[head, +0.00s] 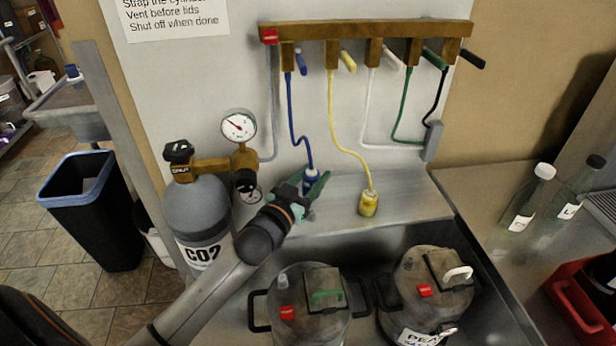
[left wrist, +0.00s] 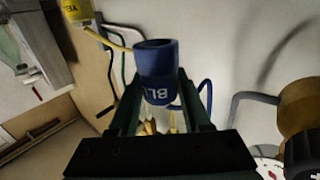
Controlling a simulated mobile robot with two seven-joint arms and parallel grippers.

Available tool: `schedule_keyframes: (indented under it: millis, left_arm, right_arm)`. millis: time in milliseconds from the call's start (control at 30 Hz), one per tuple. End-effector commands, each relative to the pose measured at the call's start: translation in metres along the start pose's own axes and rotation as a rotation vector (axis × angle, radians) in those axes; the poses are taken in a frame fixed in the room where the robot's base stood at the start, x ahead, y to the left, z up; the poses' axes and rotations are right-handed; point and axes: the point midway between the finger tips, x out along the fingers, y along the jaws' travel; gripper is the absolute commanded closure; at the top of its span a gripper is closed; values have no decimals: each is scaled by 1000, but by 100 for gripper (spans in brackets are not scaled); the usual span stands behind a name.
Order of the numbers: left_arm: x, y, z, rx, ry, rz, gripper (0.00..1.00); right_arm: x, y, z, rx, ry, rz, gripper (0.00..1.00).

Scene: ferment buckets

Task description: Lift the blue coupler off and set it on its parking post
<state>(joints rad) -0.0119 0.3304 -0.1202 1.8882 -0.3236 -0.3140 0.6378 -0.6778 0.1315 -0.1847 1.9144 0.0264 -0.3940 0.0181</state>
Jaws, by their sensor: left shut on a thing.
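The blue coupler (head: 311,175) hangs at the end of a blue hose (head: 293,115), above or at the steel ledge behind the sink. My left gripper (head: 313,187) is shut around it. In the left wrist view the blue coupler (left wrist: 157,72) sits between the two dark fingers (left wrist: 160,115), with the letters "BL" showing. The gripper hides the coupler's lower part in the head view, and I cannot tell whether it touches a post. No parking post for it is clearly visible. My right gripper is not in view.
A yellow coupler (head: 368,204) stands on the ledge (head: 410,195) to the right. Two lidded vessels (head: 300,325) (head: 415,290) stand in the sink in front. A grey CO2 cylinder (head: 195,215) with a gauge (head: 239,126) is close on the left. A brown manifold (head: 360,31) with several valves hangs above.

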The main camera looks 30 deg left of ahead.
Motion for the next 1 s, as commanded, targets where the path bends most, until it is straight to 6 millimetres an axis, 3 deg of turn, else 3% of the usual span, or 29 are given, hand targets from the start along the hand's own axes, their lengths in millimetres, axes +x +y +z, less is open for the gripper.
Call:
schedule_keyframes:
  millis: [267, 700, 1000]
  left_arm:
    - [2, 1, 8, 0, 1, 1, 100]
    - [1, 1, 44, 2, 1, 2, 100]
    - [2, 0, 51, 1, 2, 0, 100]
  right_arm:
    - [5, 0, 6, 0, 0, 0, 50]
    - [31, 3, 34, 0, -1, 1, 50]
    - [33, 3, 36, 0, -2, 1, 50]
